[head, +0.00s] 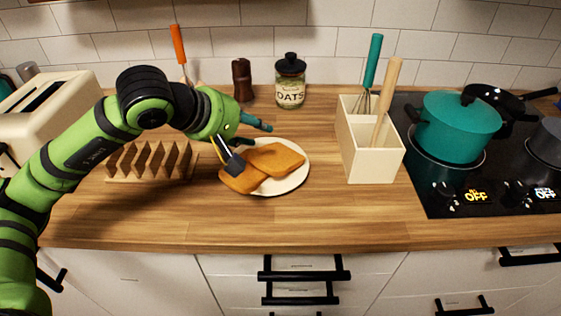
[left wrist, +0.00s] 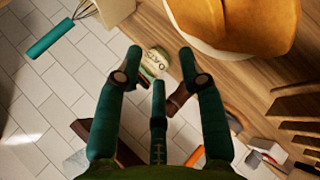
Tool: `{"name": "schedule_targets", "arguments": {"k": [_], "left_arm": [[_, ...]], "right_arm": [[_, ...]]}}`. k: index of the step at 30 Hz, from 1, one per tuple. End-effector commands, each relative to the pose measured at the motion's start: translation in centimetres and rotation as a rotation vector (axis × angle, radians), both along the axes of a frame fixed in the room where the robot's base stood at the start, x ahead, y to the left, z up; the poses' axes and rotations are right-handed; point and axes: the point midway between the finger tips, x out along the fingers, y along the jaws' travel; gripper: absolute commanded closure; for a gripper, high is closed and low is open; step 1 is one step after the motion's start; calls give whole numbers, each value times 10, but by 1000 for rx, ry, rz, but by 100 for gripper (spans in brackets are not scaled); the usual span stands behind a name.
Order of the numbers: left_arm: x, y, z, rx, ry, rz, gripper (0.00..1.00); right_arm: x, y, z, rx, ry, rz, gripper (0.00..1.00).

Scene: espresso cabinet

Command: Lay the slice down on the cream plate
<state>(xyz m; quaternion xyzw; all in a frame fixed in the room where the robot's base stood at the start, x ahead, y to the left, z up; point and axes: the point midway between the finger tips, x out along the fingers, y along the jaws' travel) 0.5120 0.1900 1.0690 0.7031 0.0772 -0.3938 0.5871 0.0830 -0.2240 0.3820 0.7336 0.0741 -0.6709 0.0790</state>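The cream plate (head: 301,174) lies on the wooden counter with two golden-brown slices on it. One slice (head: 276,158) lies towards the back right. The other slice (head: 240,180) lies at the front left, against or overlapping the first, and reaches past the plate's left rim. Part of it is hidden by my fingers. My left gripper (head: 245,142) is above the plate's left side, fingers spread. In the left wrist view the gripper (left wrist: 162,58) is open, nothing between its fingers; a slice (left wrist: 240,22) and the plate's rim (left wrist: 185,38) show beyond them. My right gripper is not seen.
A wooden rack (head: 150,163) stands left of the plate, beside a cream toaster (head: 50,118). An oats jar (head: 290,82) and a brown mill (head: 242,80) stand behind. A utensil holder (head: 372,160) and the hob with a teal pot (head: 458,128) are right. The front counter is clear.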

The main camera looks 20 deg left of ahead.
Motion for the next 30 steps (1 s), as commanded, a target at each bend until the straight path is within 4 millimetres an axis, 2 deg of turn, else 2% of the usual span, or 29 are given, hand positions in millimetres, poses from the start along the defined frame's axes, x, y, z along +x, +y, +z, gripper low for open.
{"name": "schedule_targets", "arguments": {"k": [6, 17, 27, 30], "left_arm": [[-13, 7, 13, 0, -1, 1, 61], [-15, 8, 17, 0, -1, 0, 61], [-30, 16, 79, 1, -3, 2, 61], [-33, 17, 91, 1, -2, 0, 61]], "right_arm": [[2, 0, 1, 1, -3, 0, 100], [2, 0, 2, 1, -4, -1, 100], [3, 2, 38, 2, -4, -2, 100], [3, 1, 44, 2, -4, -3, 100]]}}
